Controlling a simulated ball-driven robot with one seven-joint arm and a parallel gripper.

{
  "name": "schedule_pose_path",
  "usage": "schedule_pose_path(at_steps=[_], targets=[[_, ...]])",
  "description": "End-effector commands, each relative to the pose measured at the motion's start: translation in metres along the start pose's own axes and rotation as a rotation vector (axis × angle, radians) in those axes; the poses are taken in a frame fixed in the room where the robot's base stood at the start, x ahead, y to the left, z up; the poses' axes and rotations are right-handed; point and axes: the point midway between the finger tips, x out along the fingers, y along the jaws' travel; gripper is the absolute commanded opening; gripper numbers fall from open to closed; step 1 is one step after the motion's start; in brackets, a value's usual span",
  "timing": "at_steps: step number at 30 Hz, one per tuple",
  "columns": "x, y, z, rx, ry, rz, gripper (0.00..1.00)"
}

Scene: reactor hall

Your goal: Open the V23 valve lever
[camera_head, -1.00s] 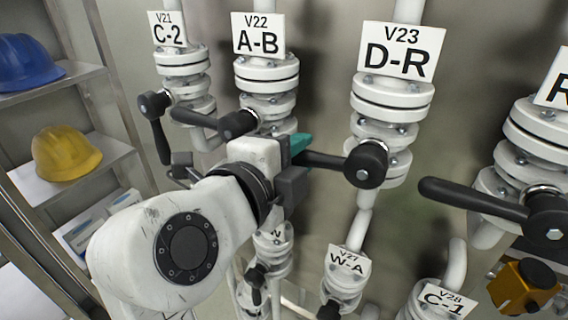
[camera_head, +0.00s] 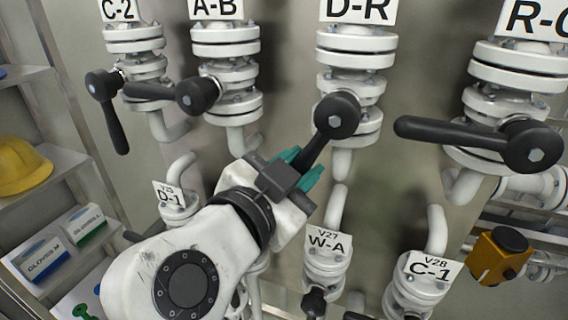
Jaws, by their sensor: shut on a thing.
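The V23 valve (camera_head: 355,62) is a white flanged pipe valve under the D-R sign (camera_head: 358,10); the top of that sign is cut off. Its black lever (camera_head: 316,147) slants down and left from the round hub (camera_head: 337,115). My gripper (camera_head: 297,170), with teal fingertips, is shut on the lever near its free end. The gripper body hides the lever's tip.
Left are the A-B valve (camera_head: 228,45) and C-2 valve (camera_head: 135,50) with black levers. Right, another lever (camera_head: 455,132) points left. Below stand the W-A valve (camera_head: 325,265) and C-1 valve (camera_head: 420,285). A shelf holds a yellow helmet (camera_head: 22,165).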

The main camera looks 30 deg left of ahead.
Motion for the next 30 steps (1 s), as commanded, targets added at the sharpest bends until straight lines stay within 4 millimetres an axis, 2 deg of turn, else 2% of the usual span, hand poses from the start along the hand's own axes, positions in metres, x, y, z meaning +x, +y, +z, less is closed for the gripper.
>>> schedule_pose_path(at_steps=[1,3,15,30], targets=[[0.002,0.009,0.006,-0.05,0.001,0.012,0.0],[0.003,0.015,0.006,-0.111,0.012,0.011,0.0],[0.008,0.038,-0.002,-0.387,0.065,0.011,0.0],[0.009,0.046,-0.006,-0.485,0.085,0.009,0.0]])
